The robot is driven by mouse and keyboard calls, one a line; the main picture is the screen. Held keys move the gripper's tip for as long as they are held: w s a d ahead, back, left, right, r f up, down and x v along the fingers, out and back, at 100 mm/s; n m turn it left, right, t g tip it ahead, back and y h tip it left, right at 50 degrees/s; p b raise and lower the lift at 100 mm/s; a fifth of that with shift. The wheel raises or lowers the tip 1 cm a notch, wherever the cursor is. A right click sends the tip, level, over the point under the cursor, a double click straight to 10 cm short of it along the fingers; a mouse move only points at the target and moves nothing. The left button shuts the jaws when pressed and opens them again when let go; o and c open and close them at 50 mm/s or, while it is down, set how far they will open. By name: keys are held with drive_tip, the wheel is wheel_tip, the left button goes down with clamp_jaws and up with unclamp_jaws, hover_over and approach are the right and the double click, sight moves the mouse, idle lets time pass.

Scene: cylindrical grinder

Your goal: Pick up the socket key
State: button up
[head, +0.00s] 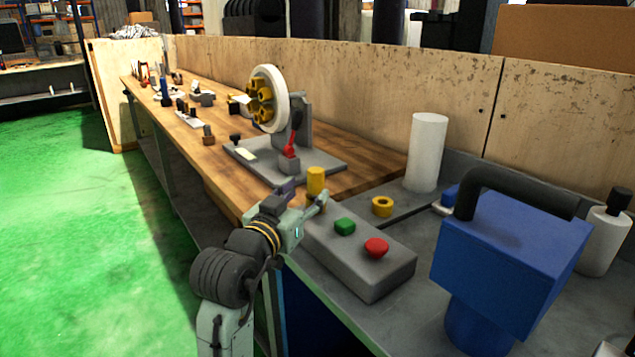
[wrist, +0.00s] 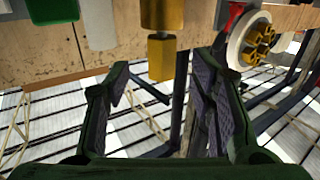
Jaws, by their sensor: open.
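A yellow upright piece, which looks like the socket key (head: 316,180), stands at the near end of the wooden bench, beside the grey button box. Its lower part is hidden behind my gripper in the head view. In the wrist view the yellow piece (wrist: 162,58) shows at top centre, with a square-edged end lying between the lines of my two fingers. My gripper (head: 304,196) is open, with its fingers close to the piece. In the wrist view my gripper (wrist: 160,90) has a wide empty gap, and neither finger visibly touches the yellow piece.
The button box (head: 358,262) has green and red buttons. A grey stand with a white wheel (head: 264,98) and red-handled lever (head: 292,140) stands behind. A blue machine block (head: 510,250), a white cylinder (head: 426,152) and a yellow ring (head: 382,206) are to the right.

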sight(312, 184)
drive_tip(key=shift+p+x, duration=1.15)
drive_tip(key=shift+x, duration=1.95)
drive_tip(key=shift+a+r, duration=0.1)
drive_tip(key=shift+c, duration=0.4)
clamp_jaws()
